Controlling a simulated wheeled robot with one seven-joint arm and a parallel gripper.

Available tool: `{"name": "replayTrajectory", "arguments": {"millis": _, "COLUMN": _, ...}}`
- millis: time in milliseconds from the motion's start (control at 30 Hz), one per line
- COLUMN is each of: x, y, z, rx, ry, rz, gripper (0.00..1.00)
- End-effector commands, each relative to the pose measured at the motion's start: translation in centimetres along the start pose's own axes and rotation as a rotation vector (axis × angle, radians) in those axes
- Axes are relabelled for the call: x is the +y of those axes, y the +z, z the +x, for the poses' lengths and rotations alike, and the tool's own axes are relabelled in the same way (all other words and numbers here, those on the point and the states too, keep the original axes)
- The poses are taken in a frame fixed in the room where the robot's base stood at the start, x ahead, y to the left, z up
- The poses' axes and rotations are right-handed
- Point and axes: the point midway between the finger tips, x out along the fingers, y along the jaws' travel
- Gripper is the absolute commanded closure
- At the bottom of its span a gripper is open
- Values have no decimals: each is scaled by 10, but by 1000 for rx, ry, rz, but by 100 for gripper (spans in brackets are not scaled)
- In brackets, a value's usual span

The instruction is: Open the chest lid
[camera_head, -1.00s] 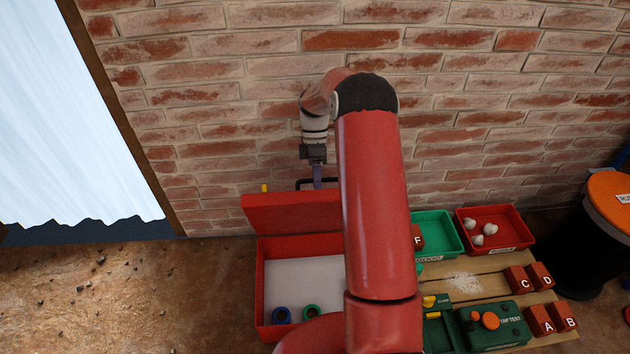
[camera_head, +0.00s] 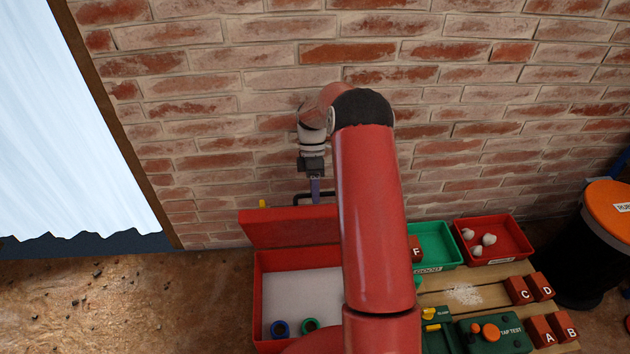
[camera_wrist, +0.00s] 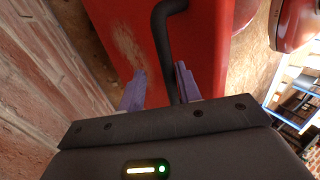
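The red chest (camera_head: 258,300) stands by the brick wall. Its red lid (camera_head: 285,228) is raised and tilted back toward the wall, so the inside shows. The black lid handle (camera_head: 306,196) sits at the lid's upper edge, partly behind my arm. My gripper (camera_head: 315,196) points down at the handle from above. In the wrist view, the fingers of my gripper (camera_wrist: 160,86) are apart. The black handle (camera_wrist: 164,45) runs between them, close to the right finger, and the red lid (camera_wrist: 205,50) lies beyond. I cannot tell whether a finger touches the handle.
To the right are a green tray (camera_head: 437,246), a red tray (camera_head: 507,250) with white lumps, a wooden bench (camera_head: 470,292) with lettered red blocks, and a black bin (camera_head: 585,260). Floor at left is open.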

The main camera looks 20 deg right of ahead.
Motion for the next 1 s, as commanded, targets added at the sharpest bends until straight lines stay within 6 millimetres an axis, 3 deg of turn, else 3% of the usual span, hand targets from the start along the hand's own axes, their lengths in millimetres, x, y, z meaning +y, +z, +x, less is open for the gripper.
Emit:
{"name": "replayTrajectory", "arguments": {"millis": 167, "x": -8, "y": 0, "z": -20, "rx": 1, "ry": 5, "rz": 0, "gripper": 66}}
{"name": "replayTrajectory", "arguments": {"millis": 700, "x": -66, "y": 0, "z": -137, "rx": 1, "ry": 4, "rz": 0, "gripper": 66}}
{"name": "replayTrajectory", "arguments": {"millis": 1000, "x": -85, "y": 0, "z": -174, "rx": 0, "ry": 1, "rz": 0, "gripper": 66}}
